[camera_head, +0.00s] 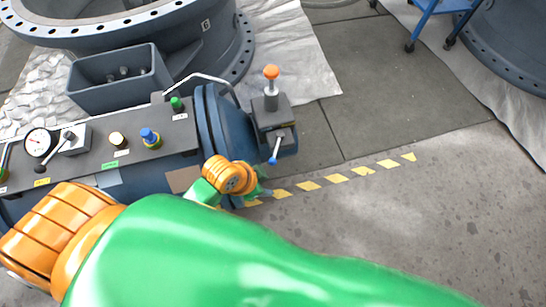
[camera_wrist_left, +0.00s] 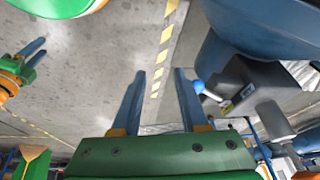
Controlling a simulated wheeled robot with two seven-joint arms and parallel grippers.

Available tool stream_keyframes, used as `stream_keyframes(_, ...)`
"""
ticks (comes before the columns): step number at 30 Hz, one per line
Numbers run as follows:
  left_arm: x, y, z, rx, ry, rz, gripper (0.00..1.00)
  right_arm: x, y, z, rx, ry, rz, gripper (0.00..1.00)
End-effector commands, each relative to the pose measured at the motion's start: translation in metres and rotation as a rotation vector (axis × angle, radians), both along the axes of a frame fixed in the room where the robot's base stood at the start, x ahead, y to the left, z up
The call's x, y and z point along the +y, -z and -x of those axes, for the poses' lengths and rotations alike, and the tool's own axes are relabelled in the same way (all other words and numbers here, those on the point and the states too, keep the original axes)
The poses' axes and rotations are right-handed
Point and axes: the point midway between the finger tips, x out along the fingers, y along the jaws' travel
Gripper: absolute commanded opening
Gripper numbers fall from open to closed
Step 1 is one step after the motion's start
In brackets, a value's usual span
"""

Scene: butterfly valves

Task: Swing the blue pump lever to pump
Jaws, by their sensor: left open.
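The blue pump lever is a short rod with a blue ball knob (camera_head: 273,160), on the side of a dark block at the right end of the blue-grey machine. In the head view it slants down toward the front. In the left wrist view its blue knob (camera_wrist_left: 198,87) shows just right of the right finger, outside the jaws. My left gripper (camera_head: 264,186) is just below the knob in the head view, partly hidden by its orange wrist. In the wrist view its blue fingers (camera_wrist_left: 158,72) are apart, with nothing between them. My right gripper (camera_wrist_left: 42,46) shows at left, its fingers apart.
An orange-topped post (camera_head: 271,73) stands on the same block above the lever. The console has a green knob (camera_head: 177,104), a blue knob (camera_head: 149,136) and a gauge (camera_head: 39,142). A grey bin (camera_head: 120,82) is behind. The floor right of the yellow dashed line (camera_head: 335,178) is clear.

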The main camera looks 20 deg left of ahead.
Motion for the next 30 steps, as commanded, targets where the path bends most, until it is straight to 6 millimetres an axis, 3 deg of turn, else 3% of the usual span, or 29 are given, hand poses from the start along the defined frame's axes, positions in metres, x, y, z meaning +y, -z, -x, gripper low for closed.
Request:
stream_keyframes(1, -0.013, 0.002, -0.01, -0.045, 0.16, -0.01, 0.43, 0.0, 0.015, -0.002, -0.003, 0.001, 0.0, 0.45)
stream_keyframes(6, -0.047, -0.017, -0.028, -0.17, 0.77, -0.086, 0.43, -0.001, 0.02, -0.008, -0.015, 0.001, 0.002, 0.45)
stream_keyframes(9, -0.053, -0.022, -0.038, -0.229, 1.13, -0.159, 0.43, -0.002, 0.021, -0.009, -0.016, 0.001, 0.003, 0.45)
stream_keyframes(13, -0.038, -0.029, -0.059, -0.281, 1.611, -0.275, 0.43, -0.002, 0.021, -0.008, -0.015, 0.002, 0.003, 0.45)
stream_keyframes(18, 0.008, -0.051, -0.094, -0.304, 2.086, -0.374, 0.43, -0.003, 0.021, -0.006, -0.01, 0.002, 0.004, 0.45)
stream_keyframes(23, 0.025, -0.059, -0.106, -0.324, 2.234, -0.388, 0.43, -0.003, 0.023, -0.002, -0.004, 0.002, 0.004, 0.45)
stream_keyframes(30, 0.016, -0.012, -0.106, -0.327, 2.243, -0.386, 0.43, -0.006, 0.038, -0.001, -0.006, 0.007, 0.009, 0.45)
